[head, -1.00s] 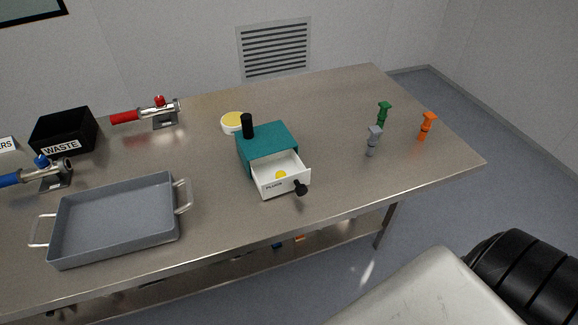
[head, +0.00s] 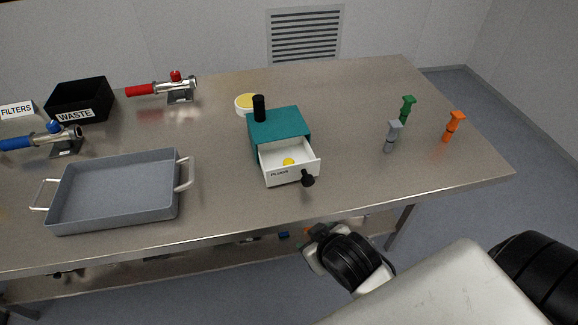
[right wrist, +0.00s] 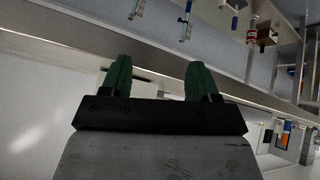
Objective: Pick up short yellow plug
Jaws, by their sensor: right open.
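A small yellow plug (head: 289,162) lies inside the open white drawer (head: 293,178) of a teal box (head: 279,125). The drawer has a label on its front and a black knob (head: 308,179). Only the plug's top shows above the drawer wall. My right arm comes in at the lower right of the head view, below the table's front edge and apart from the drawer. In the right wrist view my right gripper (right wrist: 158,82) is open, with two green fingers apart and nothing between them. My left gripper is not in view.
A grey tray (head: 120,220) stands at the left front of the table. Grey (head: 391,136), green (head: 407,110) and orange (head: 454,127) plugs stand at the right. A round yellow-topped container (head: 246,103) and black waste bin (head: 80,100) are behind.

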